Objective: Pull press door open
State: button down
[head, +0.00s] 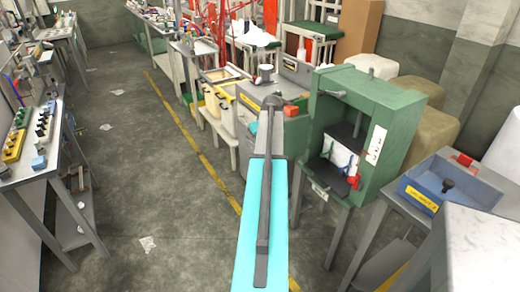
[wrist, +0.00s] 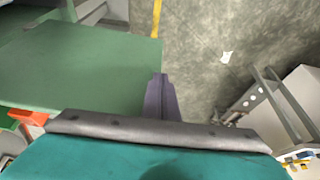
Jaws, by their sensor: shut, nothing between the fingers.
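The green press (head: 385,92) stands on a metal stand right of centre in the head view. Its front shows an opening with a white part, a dark plate and a red piece inside. My gripper (wrist: 160,82) is shut and empty, close to the panel's right edge; contact is unclear. In the head view my gripper (head: 274,102) is left of the press, partly hidden by my arm.
A blue bin (head: 450,185) stands on a table right of the press. A workbench (head: 45,160) lines the left. Floor between the bench and the yellow line (head: 190,130) is mostly clear.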

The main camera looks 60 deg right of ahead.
jog(key=shift+w+d, duration=0.75)
jog(key=s+a+r+b, duration=0.2)
jog(key=s+a+r, duration=0.2)
jog(key=r, duration=0.5)
jog(key=shift+s+a+r, duration=0.15)
jog(key=shift+s+a, duration=0.25)
jog(key=shift+s, duration=0.55)
dwell(0.5)
